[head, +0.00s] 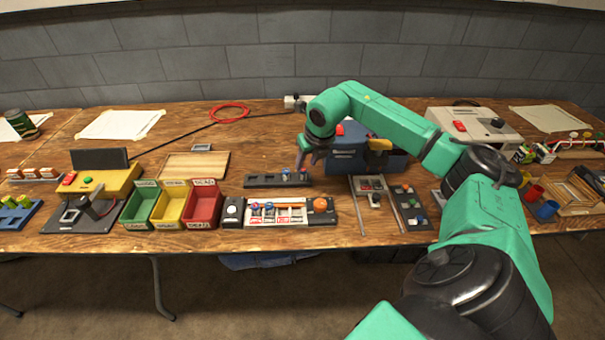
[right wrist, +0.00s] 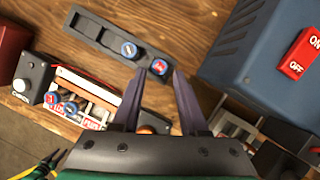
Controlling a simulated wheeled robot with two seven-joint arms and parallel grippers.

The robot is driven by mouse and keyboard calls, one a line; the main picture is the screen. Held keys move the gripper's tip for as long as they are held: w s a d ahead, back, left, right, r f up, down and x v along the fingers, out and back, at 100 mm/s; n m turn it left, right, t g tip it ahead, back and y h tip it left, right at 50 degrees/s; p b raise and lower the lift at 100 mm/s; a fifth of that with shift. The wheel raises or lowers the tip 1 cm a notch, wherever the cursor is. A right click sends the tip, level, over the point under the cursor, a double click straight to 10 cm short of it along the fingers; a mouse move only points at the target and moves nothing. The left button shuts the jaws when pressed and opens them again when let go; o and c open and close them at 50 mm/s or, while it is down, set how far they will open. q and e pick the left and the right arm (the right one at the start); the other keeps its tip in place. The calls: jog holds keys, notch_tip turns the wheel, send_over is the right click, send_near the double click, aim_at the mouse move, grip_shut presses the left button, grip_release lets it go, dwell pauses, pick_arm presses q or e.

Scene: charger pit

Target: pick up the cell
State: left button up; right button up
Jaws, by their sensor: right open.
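A dark slotted rack (head: 262,181) lies in the middle of the table, and it also shows in the right wrist view (right wrist: 92,30). My right gripper (head: 308,163) is open over this end of the rack. In the right wrist view its fingers (right wrist: 158,78) stand apart, with the red and blue cell just beyond the gap between their tips. Nothing is held. My left gripper is not in view.
A tray of cells and cards (head: 278,213) with an orange knob (head: 320,204) lies in front of the rack. A blue box (head: 345,160) with a red switch (right wrist: 302,53) stands right behind. Green, yellow and red bins (head: 203,206) stand to the left.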

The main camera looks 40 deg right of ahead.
aim_at(304, 170)
jog(key=x, duration=0.4)
jog(key=shift+s+p, duration=0.1)
jog(key=shift+p, duration=0.2)
jog(key=shift+f, duration=0.2)
jog(key=shift+r, duration=0.1)
grip_shut()
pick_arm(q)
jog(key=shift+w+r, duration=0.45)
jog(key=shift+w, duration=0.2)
